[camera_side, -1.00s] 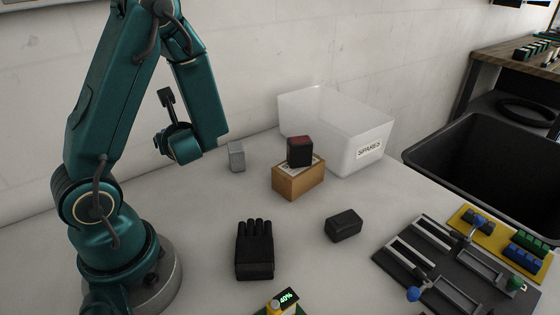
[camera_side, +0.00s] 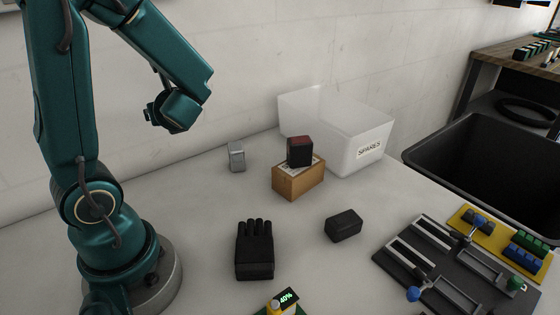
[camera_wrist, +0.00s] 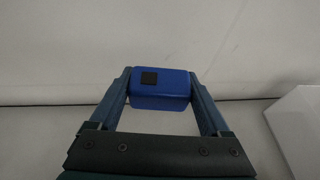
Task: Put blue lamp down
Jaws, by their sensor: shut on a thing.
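The blue lamp (camera_wrist: 172,90) is a blue block with a small black square on its face. In the wrist view it sits between the two fingers of my gripper (camera_wrist: 160,82), which is shut on it. Behind it I see only pale wall and surface. In the side view my wrist is raised above the table at the left, near the wall. The lamp does not show clearly there, and my wrist hides most of the gripper.
A cardboard box (camera_side: 299,182) carries a dark red-topped block (camera_side: 300,152). Beside it stands the white SPARES bin (camera_side: 352,135). A grey block (camera_side: 236,157), black glove (camera_side: 255,252), dark block (camera_side: 343,226), lever fixture (camera_side: 440,262), yellow tray (camera_side: 462,222) and black tub (camera_side: 440,155) are around.

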